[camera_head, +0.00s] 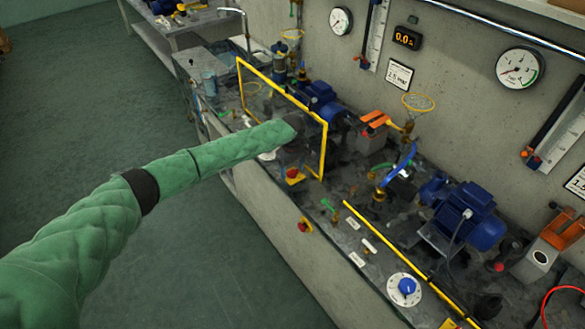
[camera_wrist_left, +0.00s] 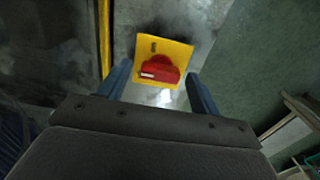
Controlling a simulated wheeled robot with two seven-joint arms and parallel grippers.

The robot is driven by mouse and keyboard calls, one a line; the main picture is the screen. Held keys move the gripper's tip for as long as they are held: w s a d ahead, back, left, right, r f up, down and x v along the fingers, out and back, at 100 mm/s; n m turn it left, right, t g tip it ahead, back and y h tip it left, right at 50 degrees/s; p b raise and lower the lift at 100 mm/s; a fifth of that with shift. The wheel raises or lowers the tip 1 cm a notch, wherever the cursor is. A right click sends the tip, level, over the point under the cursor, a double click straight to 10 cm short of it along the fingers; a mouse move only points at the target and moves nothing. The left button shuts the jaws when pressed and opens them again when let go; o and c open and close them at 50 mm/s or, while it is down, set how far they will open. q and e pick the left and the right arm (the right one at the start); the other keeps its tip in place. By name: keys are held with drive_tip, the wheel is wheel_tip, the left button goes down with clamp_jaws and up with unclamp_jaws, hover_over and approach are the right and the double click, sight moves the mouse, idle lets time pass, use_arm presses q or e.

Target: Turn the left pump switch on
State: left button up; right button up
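A red rotary switch knob (camera_wrist_left: 160,70) sits on a yellow plate (camera_wrist_left: 178,50) on the grey bench top in the left wrist view. A white mark shows at the knob's left end. In the head view a red and yellow switch (camera_head: 293,175) shows just below my left gripper (camera_head: 290,155), beside a yellow frame. My left gripper's two blue-grey fingers are apart, one on each side of the knob in the left wrist view (camera_wrist_left: 159,73). I cannot tell whether they touch it. The gripper is partly hidden by my green-sleeved arm in the head view. My right gripper is not seen.
The yellow frame (camera_head: 325,150) stands close to my left gripper. Another red and yellow switch (camera_head: 305,225) is on the bench front. Blue motors (camera_head: 470,205), a blue dial (camera_head: 406,286) and a yellow rail (camera_head: 385,245) lie to the right. Open floor is at the left.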

use_arm(q)
drive_tip(key=c, duration=0.9)
drive_tip(key=shift+o, duration=0.2)
